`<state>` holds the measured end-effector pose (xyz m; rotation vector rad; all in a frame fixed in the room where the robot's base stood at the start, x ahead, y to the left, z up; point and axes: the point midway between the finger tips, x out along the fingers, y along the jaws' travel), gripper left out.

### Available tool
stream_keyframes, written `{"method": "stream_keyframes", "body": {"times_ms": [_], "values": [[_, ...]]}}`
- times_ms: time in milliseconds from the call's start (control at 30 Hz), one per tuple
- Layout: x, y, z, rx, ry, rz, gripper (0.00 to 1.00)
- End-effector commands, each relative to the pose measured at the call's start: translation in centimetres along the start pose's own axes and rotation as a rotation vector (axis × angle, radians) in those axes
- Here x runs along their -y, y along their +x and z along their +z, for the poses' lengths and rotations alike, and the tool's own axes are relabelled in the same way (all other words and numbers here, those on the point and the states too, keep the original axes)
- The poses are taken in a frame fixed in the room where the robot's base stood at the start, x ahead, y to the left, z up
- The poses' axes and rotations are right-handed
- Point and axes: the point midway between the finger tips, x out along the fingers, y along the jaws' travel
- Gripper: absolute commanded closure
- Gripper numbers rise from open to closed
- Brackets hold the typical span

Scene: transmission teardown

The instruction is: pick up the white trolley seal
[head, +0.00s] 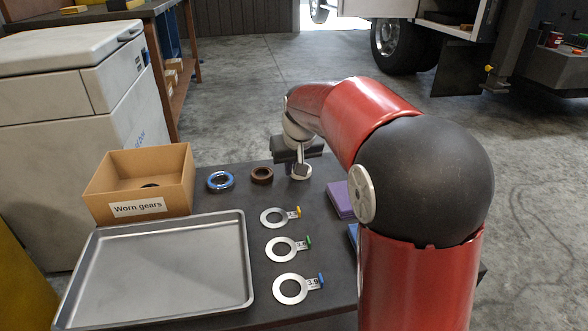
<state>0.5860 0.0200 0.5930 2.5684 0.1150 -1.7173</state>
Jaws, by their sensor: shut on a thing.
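The white seal (303,173) is a small pale ring at the far side of the dark table, right of the brown ring. My gripper (299,161) points down over it and is shut on it. The seal is at or just above the table top; I cannot tell which. The fingers and the arm hide part of the seal. A blue ring (220,181) and a brown ring (262,175) lie to its left on the table.
Three flat metal rings with coloured tags (274,217) lie in a column nearer me. An empty metal tray (247,262) fills the near left. A "Worn gears" cardboard box (179,203) stands behind it. Purple pieces (338,202) lie right, partly behind my arm.

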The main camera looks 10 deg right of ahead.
Motion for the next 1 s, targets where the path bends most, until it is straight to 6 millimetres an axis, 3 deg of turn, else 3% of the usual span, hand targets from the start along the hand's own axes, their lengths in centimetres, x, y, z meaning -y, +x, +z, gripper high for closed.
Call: {"method": "stream_keyframes", "body": {"times_ms": [167, 600, 800, 1000], "values": [[0.0, -2.9, -1.2, -0.004, 0.000, 0.001, 1.00], [0.0, -13.1, -5.5, -0.005, 0.001, 0.000, 1.00], [0.0, -16.1, -6.7, -0.002, 0.000, 0.000, 1.00], [0.0, -17.4, -7.2, -0.001, 0.000, 0.000, 1.00]]}}
